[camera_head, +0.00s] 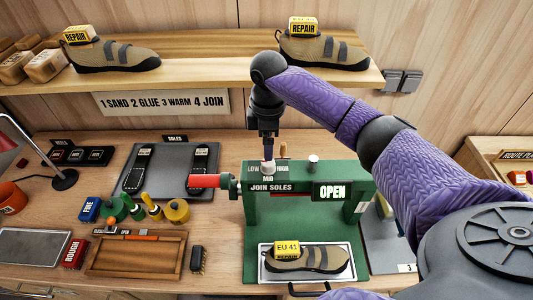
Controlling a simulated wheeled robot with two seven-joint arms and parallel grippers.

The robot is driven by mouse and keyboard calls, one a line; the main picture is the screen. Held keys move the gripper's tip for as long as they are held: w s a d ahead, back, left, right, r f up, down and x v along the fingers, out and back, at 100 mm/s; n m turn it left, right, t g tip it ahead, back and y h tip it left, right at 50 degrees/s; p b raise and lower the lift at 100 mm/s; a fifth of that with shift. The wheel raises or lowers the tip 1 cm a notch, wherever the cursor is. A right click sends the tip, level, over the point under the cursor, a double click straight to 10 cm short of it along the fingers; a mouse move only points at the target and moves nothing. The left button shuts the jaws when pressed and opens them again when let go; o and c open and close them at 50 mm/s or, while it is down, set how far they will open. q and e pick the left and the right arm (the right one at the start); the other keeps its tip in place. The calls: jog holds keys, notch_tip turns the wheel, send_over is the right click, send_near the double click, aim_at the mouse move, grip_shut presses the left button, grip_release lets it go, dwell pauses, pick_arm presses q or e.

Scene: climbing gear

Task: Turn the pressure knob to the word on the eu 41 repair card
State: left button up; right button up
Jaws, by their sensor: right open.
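The green press (295,183) reads "JOIN SOLES", with a sign "OPEN". On its top a pale pressure knob (268,167) stands among the words LOW, MID and a partly hidden one at right. My right gripper (267,150) points straight down at the knob, open, its fingertips at or just above the knob top; I cannot tell if they touch. The knob's pointer direction is not readable. The yellow EU 41 card (287,248) sits on a tan shoe (312,262) in the press tray; its smaller print is too small to read. My left gripper is not in view.
A red handle (205,181) sticks out left of the press. A second pale knob (314,162) stands right of the first. The shelf (200,58) above holds shoes with REPAIR cards. Soles, glue pots (177,211) and a wooden tray (137,255) lie left.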

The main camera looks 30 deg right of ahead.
aim_at(268, 163)
jog(key=f, duration=0.7)
jog(key=shift+s+f, duration=0.15)
jog(key=shift+s, duration=0.05)
grip_shut()
